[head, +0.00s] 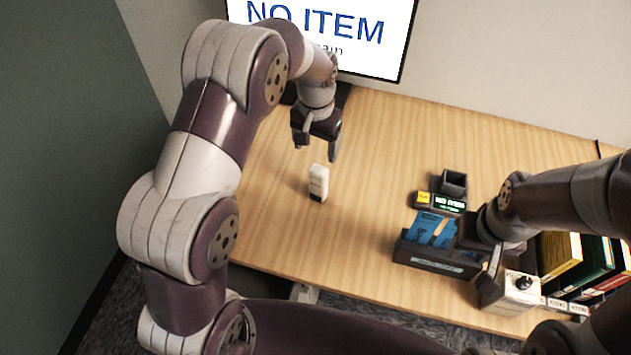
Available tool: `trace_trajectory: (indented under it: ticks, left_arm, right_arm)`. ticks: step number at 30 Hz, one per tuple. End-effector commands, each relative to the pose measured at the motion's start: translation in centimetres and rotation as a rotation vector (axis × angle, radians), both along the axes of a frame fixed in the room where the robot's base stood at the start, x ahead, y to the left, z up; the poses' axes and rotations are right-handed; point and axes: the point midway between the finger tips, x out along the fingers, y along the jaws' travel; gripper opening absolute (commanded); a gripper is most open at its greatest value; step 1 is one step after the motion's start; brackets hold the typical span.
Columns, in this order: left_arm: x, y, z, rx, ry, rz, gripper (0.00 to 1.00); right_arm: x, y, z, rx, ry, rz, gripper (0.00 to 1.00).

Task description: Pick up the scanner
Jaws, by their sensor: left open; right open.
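A small white upright device with a dark front patch, which looks like the scanner (318,183), stands alone on the wooden table (375,150), left of the middle. My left gripper (317,148) is open and empty, with its fingers pointing down. It is just above and behind the white device in the picture, apart from it. My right gripper (478,262) is open over the right end of the dark tray with blue items (440,262). Its fingers are partly hard to make out against the dark tray, and I see nothing held in it.
A monitor (385,30) at the back reads "NO ITEM". A black open holder (452,183) and a small lit display (449,204) stand behind the tray. A white box with a black knob (510,292) and upright coloured folders (580,262) are at the right. The table around the white device is clear.

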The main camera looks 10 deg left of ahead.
Motion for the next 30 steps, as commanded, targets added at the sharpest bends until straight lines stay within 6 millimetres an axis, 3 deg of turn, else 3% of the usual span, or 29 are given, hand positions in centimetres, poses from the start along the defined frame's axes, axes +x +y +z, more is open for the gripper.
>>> trace_trajectory:
  ticks: [6,11,18,26,27,30]
  left_arm:
    - [0.0,-0.1,-4.8,0.001,0.003,-0.002,0.77]
    - [0.0,-0.1,-6.7,0.000,0.001,-0.001,0.77]
    - [-0.3,-0.1,-10.9,0.000,0.000,-0.001,0.77]
    - [-0.2,-0.1,-11.8,-0.001,-0.004,-0.001,0.77]
    - [-0.2,-0.1,-11.8,-0.001,-0.003,-0.001,0.73]
    - [-0.2,-0.1,-11.8,-0.001,-0.003,-0.001,0.41]
  right_arm:
    - [0.0,0.0,0.6,0.000,0.000,0.000,0.43]
    - [0.0,0.0,0.9,0.000,0.000,0.000,0.43]
    - [0.0,0.0,1.9,0.000,0.000,0.000,0.43]
    - [0.0,0.0,1.9,0.000,0.000,0.000,0.43]
    - [0.0,0.0,1.9,0.000,0.000,0.000,0.43]
    - [0.0,0.0,1.9,0.000,0.000,0.000,0.43]
